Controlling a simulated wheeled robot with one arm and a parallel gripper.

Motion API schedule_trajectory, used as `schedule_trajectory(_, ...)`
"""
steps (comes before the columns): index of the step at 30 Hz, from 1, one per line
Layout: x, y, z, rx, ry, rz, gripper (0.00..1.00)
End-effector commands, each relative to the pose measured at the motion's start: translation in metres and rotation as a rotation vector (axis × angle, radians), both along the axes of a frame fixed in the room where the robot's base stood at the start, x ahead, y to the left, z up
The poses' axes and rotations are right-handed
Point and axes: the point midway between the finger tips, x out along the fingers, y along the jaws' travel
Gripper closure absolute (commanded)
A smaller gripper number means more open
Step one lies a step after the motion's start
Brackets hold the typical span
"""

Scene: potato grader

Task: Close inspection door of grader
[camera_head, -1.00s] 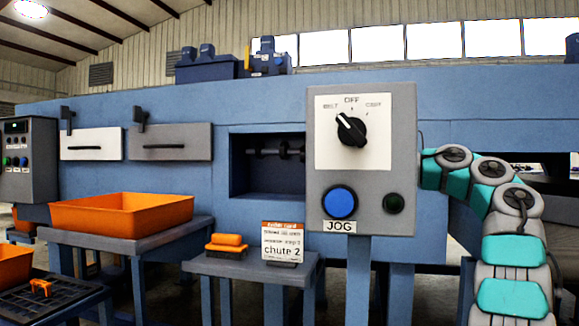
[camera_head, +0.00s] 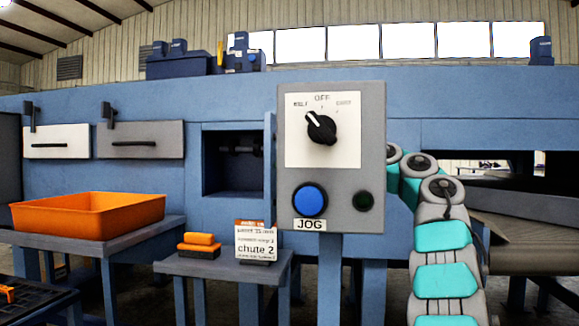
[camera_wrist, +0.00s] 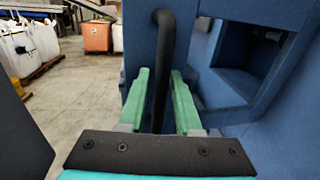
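The grader (camera_head: 60,190) is a long blue machine. Its square inspection opening (camera_head: 225,180) is uncovered, with a dark shaft inside. A narrow blue strip, apparently the inspection door (camera_head: 269,150) seen nearly edge-on, stands at the opening's right side, partly behind the control box. In the wrist view the blue door (camera_wrist: 134,95) carries a black bar handle (camera_wrist: 164,45), with the opening (camera_wrist: 245,60) to its right. In the head view the gripper is hidden behind the control box.
The grey control box (camera_head: 375,150) with knob and blue JOG button stands in front of the opening's right side. An orange tray (camera_head: 90,215) and a chute 2 card (camera_head: 256,242) stand on low tables. Open floor (camera_wrist: 85,110) shows in the wrist view.

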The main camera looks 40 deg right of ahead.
Motion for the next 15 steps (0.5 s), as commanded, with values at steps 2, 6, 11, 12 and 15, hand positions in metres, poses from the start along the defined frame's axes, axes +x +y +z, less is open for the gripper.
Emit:
schedule_trajectory(2,0.0000,0.0000,0.0000,0.000,0.000,0.000,0.77)
schedule_trajectory(6,-0.0001,0.0001,0.0001,0.000,0.000,0.000,0.93)
schedule_trajectory(11,-0.0002,0.0005,0.0001,-0.001,0.000,0.001,1.00)
schedule_trajectory(12,-0.0002,0.0006,0.0000,-0.001,0.000,0.001,1.00)
schedule_trajectory(15,-0.0002,0.0007,0.0000,-0.001,0.000,0.002,1.00)
